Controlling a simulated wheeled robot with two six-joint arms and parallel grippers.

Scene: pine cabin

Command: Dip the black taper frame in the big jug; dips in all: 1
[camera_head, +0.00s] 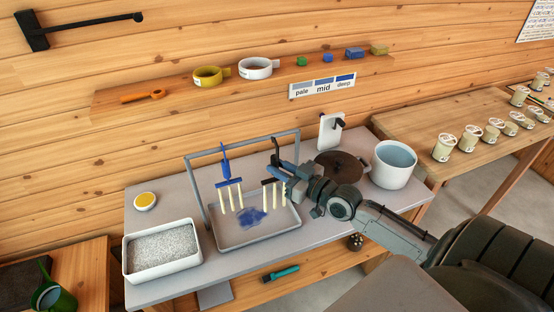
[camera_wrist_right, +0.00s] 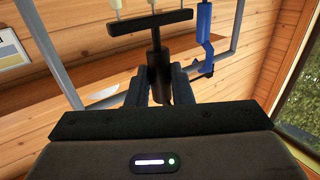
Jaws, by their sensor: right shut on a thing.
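The black taper frame (camera_head: 270,182) has cream tapers hanging from its bar, above the drip tray under the rack. My right gripper (camera_head: 286,182) is shut on its stem, and the right wrist view shows the black frame (camera_wrist_right: 152,22) with its stem between my fingers (camera_wrist_right: 158,88). Its dark upper end is by the rack's top bar; I cannot tell if it touches. A large white vessel (camera_head: 392,175) with pale blue liquid, apparently the big jug, stands at the table's right end, apart from the frame. My left gripper is not in view.
A blue taper frame (camera_head: 229,183) hangs on the grey rack (camera_head: 195,190), left of the black one. The tray (camera_head: 232,241) has a blue stain. A brown round lid-like thing (camera_head: 339,166) lies near the white vessel. A white bin of grey grains (camera_head: 161,270) stands left.

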